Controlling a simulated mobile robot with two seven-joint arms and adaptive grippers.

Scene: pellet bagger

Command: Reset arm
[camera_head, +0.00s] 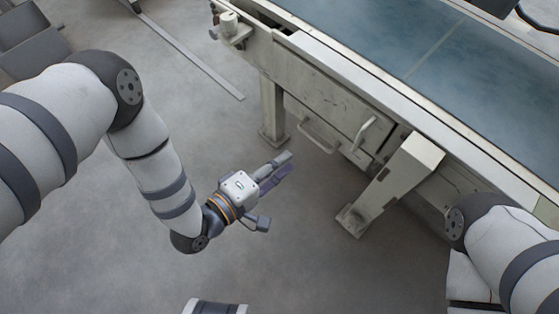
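My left arm comes in from the left in the head view and bends down over the floor. My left gripper (280,173) is in the middle of the picture and points up and to the right, toward the conveyor's side. Its two fingers lie close beside each other in this view, and I cannot tell whether they are parted. I see nothing held in it. My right arm shows at the lower right edge. Its gripper is outside the picture.
A conveyor with a blue-green belt (395,45) runs across the upper right. Its pale frame has a panel with handles (364,133) and legs (387,187) on the floor. Bare grey floor (330,265) lies below my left gripper. A dark grey object (30,40) stands at the upper left.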

